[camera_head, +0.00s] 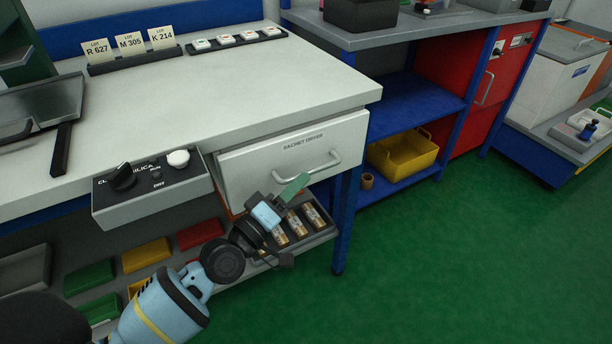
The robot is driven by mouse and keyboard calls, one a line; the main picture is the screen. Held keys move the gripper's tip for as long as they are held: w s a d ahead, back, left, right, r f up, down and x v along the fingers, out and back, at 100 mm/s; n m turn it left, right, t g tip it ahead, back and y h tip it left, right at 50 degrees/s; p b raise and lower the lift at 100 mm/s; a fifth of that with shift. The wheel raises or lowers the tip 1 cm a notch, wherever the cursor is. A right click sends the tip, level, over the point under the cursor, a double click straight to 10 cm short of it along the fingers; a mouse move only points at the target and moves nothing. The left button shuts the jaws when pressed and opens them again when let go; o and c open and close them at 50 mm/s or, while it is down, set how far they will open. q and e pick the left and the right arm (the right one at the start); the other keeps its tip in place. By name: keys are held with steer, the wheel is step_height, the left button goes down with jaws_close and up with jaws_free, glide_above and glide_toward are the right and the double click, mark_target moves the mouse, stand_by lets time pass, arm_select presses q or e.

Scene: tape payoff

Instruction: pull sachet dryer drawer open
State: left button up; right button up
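The sachet dryer drawer (265,170) is a white front labelled "SACHET DRYER" under the right end of the workbench. It looks closed, with no opening showing above it. Its pale bar handle (325,163) is on the right part of the front. My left gripper (291,190) is just below and left of the handle, with a green finger pad near the handle's left end. I cannot tell whether it touches the handle. Its finger gap is not clear from this angle, and nothing is visibly held. My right gripper is not in view.
A control box (150,188) with knobs juts out left of the drawer. A shelf tray (318,232) with several small rolls sits below my gripper. Coloured bins (146,256) stand lower left. A blue table leg (344,225) is right of the drawer. Green floor (440,270) is clear at right.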

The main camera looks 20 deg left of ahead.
arm_select(q)
steer(key=shift+x, duration=1.7)
jaws_close()
steer(key=shift+s, duration=0.1)
